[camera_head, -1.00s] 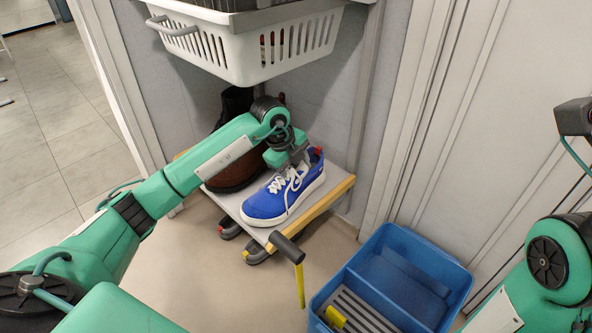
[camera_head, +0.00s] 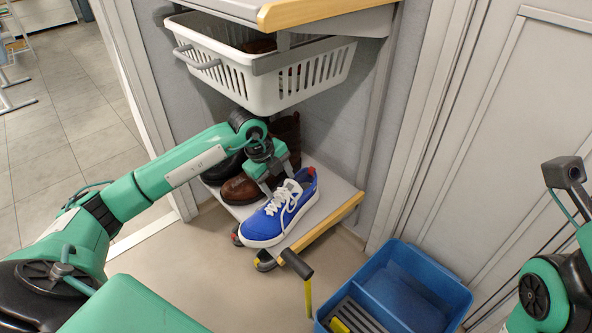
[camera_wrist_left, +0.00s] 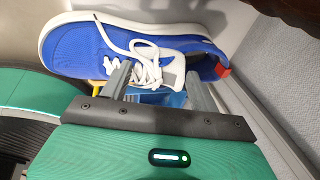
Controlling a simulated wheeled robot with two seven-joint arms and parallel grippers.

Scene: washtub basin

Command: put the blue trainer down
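The blue trainer (camera_head: 272,222) has white laces and a white sole. In the head view it rests upright on a low grey platform (camera_head: 327,206), toe toward the lower left. I cannot tell whether the toe overhangs the edge. My left gripper (camera_head: 275,186) is at its laces and collar. In the left wrist view the trainer (camera_wrist_left: 75,48) lies across the top, toe left. The left gripper's fingers (camera_wrist_left: 158,78) are apart, tips over the laces and collar, contact unclear. My right arm enters at the right edge; its gripper is out of sight.
A white basket (camera_head: 265,88) hangs above. Brown footwear (camera_head: 241,188) stands behind and left of the trainer. The platform has a wooden right edge (camera_head: 335,218). A black-and-yellow handle (camera_head: 307,285) stands in front. A blue tub (camera_head: 455,300) is at lower right; bare floor lies left of it.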

